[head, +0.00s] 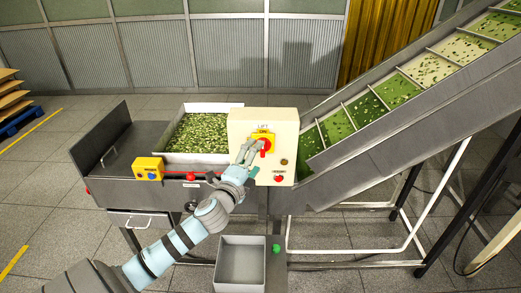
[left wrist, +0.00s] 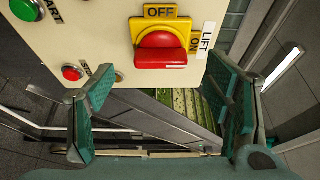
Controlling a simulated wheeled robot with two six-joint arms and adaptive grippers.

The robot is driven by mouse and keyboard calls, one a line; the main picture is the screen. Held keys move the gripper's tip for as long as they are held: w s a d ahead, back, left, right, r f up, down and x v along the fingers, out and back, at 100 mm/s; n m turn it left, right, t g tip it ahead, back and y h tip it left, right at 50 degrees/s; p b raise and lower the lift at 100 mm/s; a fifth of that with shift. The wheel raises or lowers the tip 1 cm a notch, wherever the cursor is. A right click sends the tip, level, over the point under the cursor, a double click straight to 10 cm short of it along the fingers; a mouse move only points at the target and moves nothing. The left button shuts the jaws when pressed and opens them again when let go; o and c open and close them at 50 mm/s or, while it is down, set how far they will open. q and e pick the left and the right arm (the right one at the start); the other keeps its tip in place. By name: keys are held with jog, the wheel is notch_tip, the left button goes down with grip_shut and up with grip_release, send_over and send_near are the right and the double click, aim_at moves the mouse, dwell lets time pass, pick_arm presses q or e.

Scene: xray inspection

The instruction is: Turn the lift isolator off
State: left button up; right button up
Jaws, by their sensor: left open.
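The lift isolator is a red rotary handle (left wrist: 161,50) on a yellow plate (left wrist: 185,26), with OFF, ON and LIFT labels beside it. In the left wrist view the handle's long side runs across the picture, in line with the ON label at right. In the head view the handle (head: 266,146) is on the cream control box (head: 285,122), partly behind my gripper. My left gripper (head: 245,153) is open in front of the box. In the left wrist view its fingers (left wrist: 160,88) are spread, with the handle ahead between them and apart from both. My right gripper is not in view.
A green START button (left wrist: 25,9) and a red button (left wrist: 72,73) are on the same box. A sloping conveyor (head: 400,88) rises to the right. A white tray of green pieces (head: 236,106) and a yellow box with a blue button (head: 149,168) stand left. A grey bin (head: 222,265) is below.

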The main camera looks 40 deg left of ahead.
aim_at(261, 151)
pick_arm(q)
jog(key=x, duration=0.4)
jog(key=shift+w+d, duration=0.2)
jog(key=shift+s+a, duration=0.1)
